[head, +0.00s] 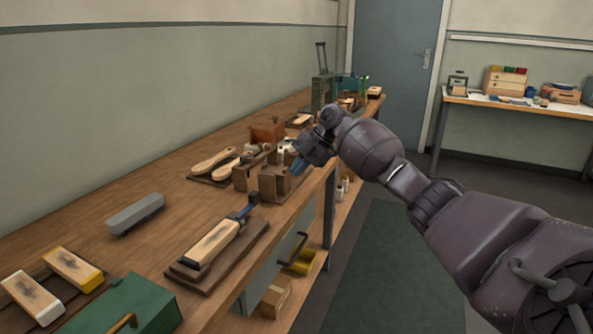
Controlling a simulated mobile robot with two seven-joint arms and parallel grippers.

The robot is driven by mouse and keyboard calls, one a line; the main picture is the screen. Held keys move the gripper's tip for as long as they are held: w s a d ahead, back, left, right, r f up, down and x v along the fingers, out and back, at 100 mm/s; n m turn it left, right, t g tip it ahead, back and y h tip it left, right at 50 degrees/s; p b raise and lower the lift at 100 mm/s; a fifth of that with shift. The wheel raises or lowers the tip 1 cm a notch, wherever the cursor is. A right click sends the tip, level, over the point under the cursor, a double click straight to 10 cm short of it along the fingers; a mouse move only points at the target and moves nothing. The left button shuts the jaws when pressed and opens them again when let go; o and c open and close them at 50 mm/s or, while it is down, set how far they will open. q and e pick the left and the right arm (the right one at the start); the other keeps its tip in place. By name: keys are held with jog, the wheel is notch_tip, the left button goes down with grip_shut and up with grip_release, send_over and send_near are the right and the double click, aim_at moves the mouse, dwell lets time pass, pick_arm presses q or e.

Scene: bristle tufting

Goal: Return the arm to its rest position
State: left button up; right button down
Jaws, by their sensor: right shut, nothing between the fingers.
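My right arm comes in from the right edge, and its gripper (297,167) hangs over the front part of the wooden workbench (165,180). Its blue fingertips are shut with nothing between them. They are close to a brown wooden block fixture (273,184) at the bench's front edge; I cannot tell whether they touch it. My left gripper is not in view.
A brush with a blue handle end (213,242) lies on a dark board. A grey block (135,214), a green box (125,305) and paddle-shaped brush backs (213,163) are on the bench. A green machine (324,92) stands farther back. The floor mat (375,270) is clear.

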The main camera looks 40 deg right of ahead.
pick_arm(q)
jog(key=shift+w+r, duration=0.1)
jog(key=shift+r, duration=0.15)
